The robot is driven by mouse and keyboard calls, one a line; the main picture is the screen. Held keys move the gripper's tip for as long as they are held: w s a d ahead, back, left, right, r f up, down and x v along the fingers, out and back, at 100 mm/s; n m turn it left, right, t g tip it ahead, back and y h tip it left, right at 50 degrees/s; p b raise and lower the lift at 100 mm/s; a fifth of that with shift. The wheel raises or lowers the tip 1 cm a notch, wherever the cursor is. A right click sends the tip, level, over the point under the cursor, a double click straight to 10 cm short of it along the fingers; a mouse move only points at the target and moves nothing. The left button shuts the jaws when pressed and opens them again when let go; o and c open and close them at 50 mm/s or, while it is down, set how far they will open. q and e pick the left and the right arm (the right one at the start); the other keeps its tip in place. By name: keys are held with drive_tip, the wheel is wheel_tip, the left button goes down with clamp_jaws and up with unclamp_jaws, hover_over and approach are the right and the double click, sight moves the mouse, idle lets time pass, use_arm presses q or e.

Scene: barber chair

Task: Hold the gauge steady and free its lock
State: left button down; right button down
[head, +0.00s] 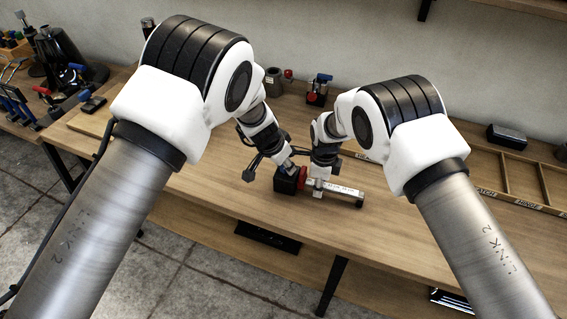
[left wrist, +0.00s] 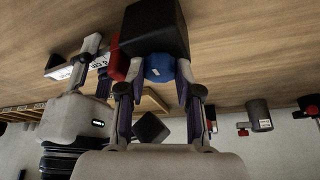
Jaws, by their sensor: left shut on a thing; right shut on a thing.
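The gauge lies on the wooden bench, seen as a pale marked bar (head: 345,193) with a red piece (head: 302,177) and a black block (head: 285,185) at its left end. In the left wrist view the black block (left wrist: 155,28) carries a round blue knob (left wrist: 160,68), and the red piece (left wrist: 118,60) sits beside it. My left gripper (left wrist: 160,82) is shut on the blue knob, one finger on each side. My right gripper (head: 318,187) is shut on the pale bar, just right of the red piece. Its fingertips are small and partly hidden in both views.
A wooden tray (head: 505,177) with labelled compartments lies at the right of the bench. A dark box (head: 507,136) and small tools (head: 319,88) stand toward the wall. Clamps (head: 18,103) are at far left. The bench front (head: 240,205) is clear.

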use_arm(q)
drive_tip(key=shift+s+f, duration=0.1)
idle(0.3)
drive_tip(key=c, duration=0.8)
unclamp_jaws()
drive_tip(key=shift+r, duration=0.25)
drive_tip(key=s+a, duration=0.2)
drive_tip(key=s, duration=0.1)
drive_tip(key=s+a, duration=0.5)
drive_tip(key=s, duration=0.2)
drive_tip(key=shift+a+r, duration=0.25)
drive_tip(key=shift+r, duration=0.1)
drive_tip(key=shift+w, duration=0.1)
use_arm(e)
drive_tip(key=c, duration=0.9)
unclamp_jaws()
